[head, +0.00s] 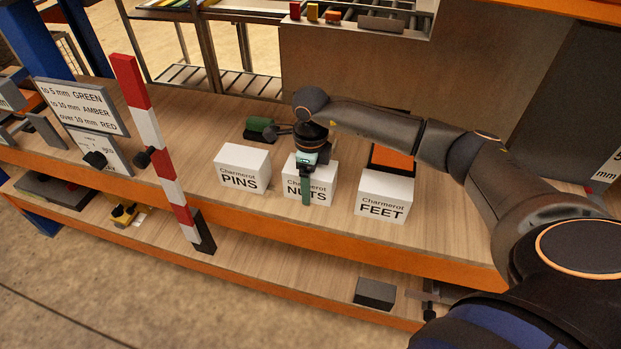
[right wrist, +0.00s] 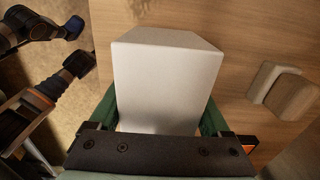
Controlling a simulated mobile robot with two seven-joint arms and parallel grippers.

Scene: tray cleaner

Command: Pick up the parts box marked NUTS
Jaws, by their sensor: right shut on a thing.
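The white parts box marked NUTS (head: 325,188) stands on the wooden bench top, between the PINS box (head: 242,168) and the FEET box (head: 383,195). My right gripper (head: 305,182) comes down over the NUTS box from above, and a green finger covers part of its label. In the right wrist view a white box (right wrist: 165,85) sits between the two green fingers of the gripper (right wrist: 160,118), which is shut on it. The box appears to rest on the bench; any small gap beneath it cannot be told. My left gripper does not show in the head view.
A red-and-white striped post (head: 163,150) stands at the bench's front left, near a sign (head: 80,105). A green-and-dark object (head: 260,129) lies behind the boxes. An orange-topped item (head: 393,158) is behind FEET. The bench between the post and PINS is clear.

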